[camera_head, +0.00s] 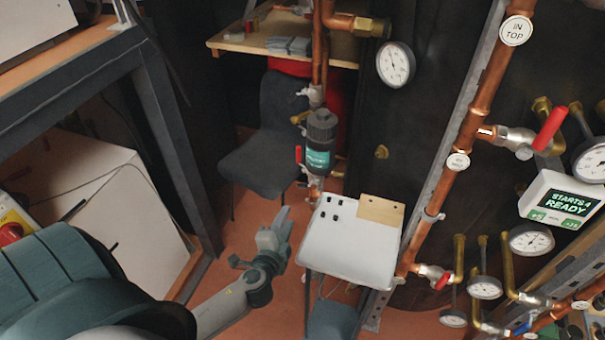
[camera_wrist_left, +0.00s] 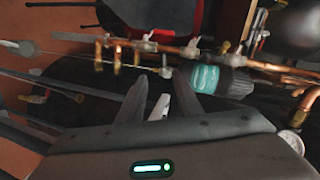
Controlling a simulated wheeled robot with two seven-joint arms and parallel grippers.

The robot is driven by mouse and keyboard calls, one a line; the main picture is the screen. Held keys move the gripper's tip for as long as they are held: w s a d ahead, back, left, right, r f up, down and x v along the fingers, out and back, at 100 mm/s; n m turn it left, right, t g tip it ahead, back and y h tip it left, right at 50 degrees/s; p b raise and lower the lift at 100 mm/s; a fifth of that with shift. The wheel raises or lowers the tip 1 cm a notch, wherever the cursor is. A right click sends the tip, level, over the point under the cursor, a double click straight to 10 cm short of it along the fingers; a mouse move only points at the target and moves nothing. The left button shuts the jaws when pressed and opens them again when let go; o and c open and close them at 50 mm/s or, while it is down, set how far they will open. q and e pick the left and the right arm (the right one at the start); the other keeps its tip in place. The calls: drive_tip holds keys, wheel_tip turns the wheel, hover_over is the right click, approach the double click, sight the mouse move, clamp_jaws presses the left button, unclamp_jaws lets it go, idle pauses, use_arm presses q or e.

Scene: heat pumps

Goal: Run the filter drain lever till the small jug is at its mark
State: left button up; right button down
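The filter (camera_head: 320,140) is a dark upright canister with a teal label on the copper pipe in the head view. It also shows lying sideways in the left wrist view (camera_wrist_left: 208,79). A red lever (camera_head: 298,154) is at its left side, and small metal fittings (camera_head: 314,183) are below it; I cannot tell which is the drain lever. My left gripper (camera_head: 284,215) is below and left of the filter, apart from it. In the left wrist view its two fingers (camera_wrist_left: 160,85) stand apart, with a small white piece (camera_wrist_left: 159,108) showing between them, unclear. I cannot make out the small jug.
A white box (camera_head: 350,250) with a tan card stands right of my left gripper. A dark chair (camera_head: 265,135) and a wooden table (camera_head: 285,45) are behind. Copper pipes, gauges (camera_head: 396,64) and a display reading READY (camera_head: 562,203) fill the right. Floor shows around my gripper.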

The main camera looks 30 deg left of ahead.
sight(300, 187)
use_arm(q)
drive_tip(key=shift+w+r, duration=0.1)
drive_tip(key=shift+r, duration=0.2)
use_arm(e)
drive_tip(key=shift+s+d+f, duration=0.1)
drive_tip(key=shift+s, duration=0.2)
use_arm(q)
drive_tip(key=shift+w+a, duration=0.1)
drive_tip(key=shift+w, duration=0.1)
